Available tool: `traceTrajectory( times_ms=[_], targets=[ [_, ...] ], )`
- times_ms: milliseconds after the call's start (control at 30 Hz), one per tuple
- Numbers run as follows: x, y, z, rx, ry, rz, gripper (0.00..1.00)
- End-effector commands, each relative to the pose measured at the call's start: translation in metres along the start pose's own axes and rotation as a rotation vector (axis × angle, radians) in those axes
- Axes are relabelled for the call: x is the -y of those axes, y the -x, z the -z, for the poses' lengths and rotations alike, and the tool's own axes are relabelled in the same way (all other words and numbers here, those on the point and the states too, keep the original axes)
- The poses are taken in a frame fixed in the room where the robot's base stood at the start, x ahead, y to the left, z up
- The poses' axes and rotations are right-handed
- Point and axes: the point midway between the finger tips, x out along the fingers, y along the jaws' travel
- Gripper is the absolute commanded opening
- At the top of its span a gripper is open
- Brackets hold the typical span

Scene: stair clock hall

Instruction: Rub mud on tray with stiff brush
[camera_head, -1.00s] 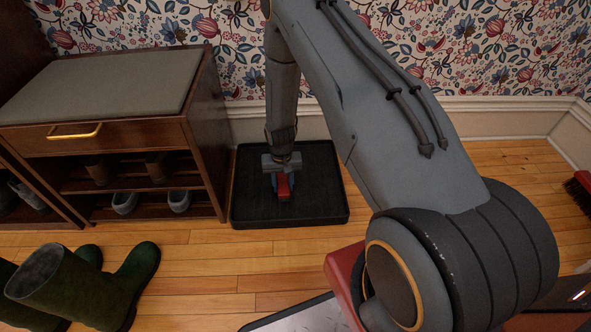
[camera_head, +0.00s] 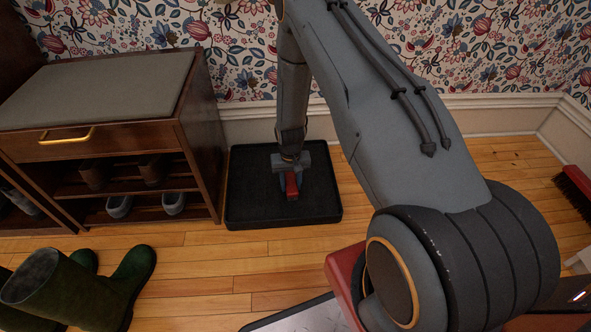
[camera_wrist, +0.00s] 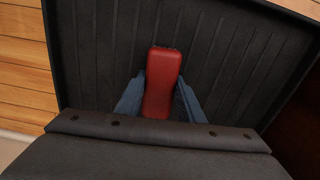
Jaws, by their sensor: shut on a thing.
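In the wrist view my gripper (camera_wrist: 160,98) is shut on the red-backed brush (camera_wrist: 162,75), one blue finger on each side. The brush also shows as a small red block in the head view (camera_head: 292,184). Its bristles are mostly hidden beneath the red back, and I cannot tell whether they touch the tray. The ribbed tray floor (camera_wrist: 215,55) shows around the brush. No mud can be made out.
A wooden shoe bench (camera_head: 150,143) with shoes inside stands close left of the tray. Another red brush (camera_head: 577,188) is at the right edge. The floor before the tray is clear.

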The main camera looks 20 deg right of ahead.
Motion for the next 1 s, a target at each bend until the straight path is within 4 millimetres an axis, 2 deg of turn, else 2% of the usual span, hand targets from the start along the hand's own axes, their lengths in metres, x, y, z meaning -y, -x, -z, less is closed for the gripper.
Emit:
traceTrajectory(
  times_ms=[67, 167, 700, 1000],
  targets=[
    [-0.002, 0.003, 0.000, 0.000, 0.002, 0.000, 0.10],
    [-0.003, 0.025, 0.000, -0.002, 0.001, 0.000, 0.10],
    [-0.003, 0.070, -0.001, 0.000, 0.000, 0.000, 0.10],
    [-0.002, 0.080, 0.000, 0.000, 0.001, 0.000, 0.10]
  ],
)
